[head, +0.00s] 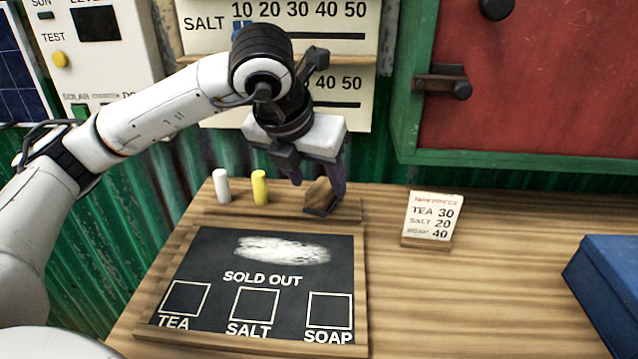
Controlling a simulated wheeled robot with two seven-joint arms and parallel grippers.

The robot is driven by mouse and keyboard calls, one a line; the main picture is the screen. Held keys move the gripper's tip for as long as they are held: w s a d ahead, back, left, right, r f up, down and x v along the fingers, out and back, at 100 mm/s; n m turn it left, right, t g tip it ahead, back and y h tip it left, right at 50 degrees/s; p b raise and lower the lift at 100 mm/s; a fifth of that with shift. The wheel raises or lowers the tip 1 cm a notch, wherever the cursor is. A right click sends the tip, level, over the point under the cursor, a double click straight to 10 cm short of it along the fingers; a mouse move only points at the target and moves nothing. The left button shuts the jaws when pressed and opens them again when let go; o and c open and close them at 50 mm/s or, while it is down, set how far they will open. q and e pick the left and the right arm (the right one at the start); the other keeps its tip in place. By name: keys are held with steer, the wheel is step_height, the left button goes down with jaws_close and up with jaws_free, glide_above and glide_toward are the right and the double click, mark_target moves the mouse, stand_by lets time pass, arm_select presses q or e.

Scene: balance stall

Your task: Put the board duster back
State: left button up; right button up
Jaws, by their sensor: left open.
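The board duster (321,197), a small block with a wooden-brown body and a dark underside, sits on the wooden ledge (240,213) behind the chalkboard, at its right end. My left gripper (318,190) is open, with its dark fingers pointing down at the duster. One finger is just left of the duster and the other overlaps its right side; I cannot tell whether they touch it. The chalkboard (210,262) reads SOLD OUT above boxes for TEA, SALT and SOAP, with a white chalk smear near its top. My right gripper is out of view.
White chalk (222,186) and yellow chalk (260,187) stand upright on the ledge, left of the duster. A price card (432,217) stands on the counter to the right. A blue box (608,285) is at the right edge. The counter between them is clear.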

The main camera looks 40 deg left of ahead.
arm_select(q)
steer(key=v, duration=0.9)
steer(key=shift+p, duration=0.45)
